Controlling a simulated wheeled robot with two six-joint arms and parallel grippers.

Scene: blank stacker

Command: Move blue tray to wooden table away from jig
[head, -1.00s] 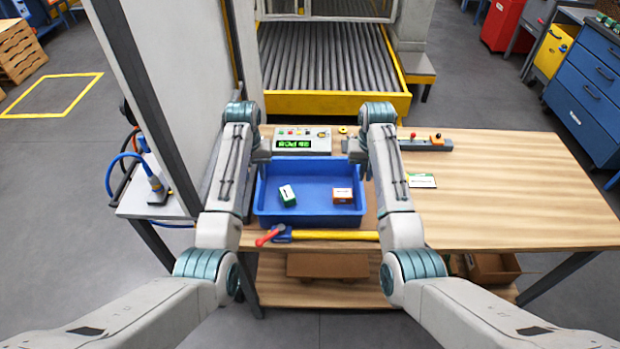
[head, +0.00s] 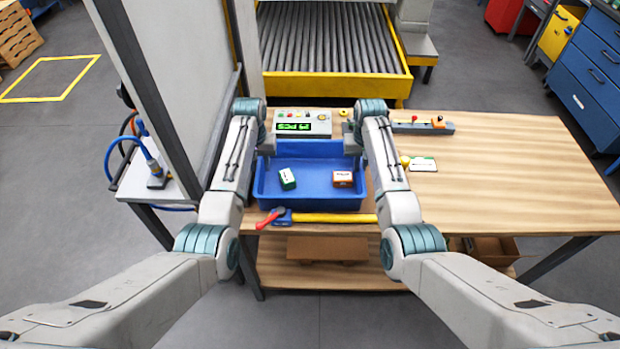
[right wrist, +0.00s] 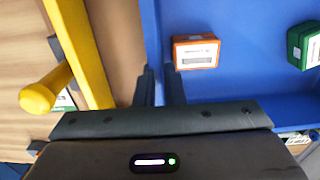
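The blue tray (head: 310,202) lies level on the wooden table (head: 510,175), left of the table's middle. It holds a green box (head: 287,178) and an orange box (head: 343,179). My left gripper (head: 266,149) is at the tray's left rim; its fingers are too small to read. My right gripper (head: 352,148) is at the right rim. In the right wrist view, its fingers (right wrist: 160,88) stand close together on both sides of the tray wall (right wrist: 151,40) and look shut on it. I cannot make out which fixture is the jig.
A yellow bar (right wrist: 80,45) with a knob (right wrist: 38,97) runs beside the tray, beyond the right gripper. A card (head: 423,164) lies further right. The table's right part is clear.

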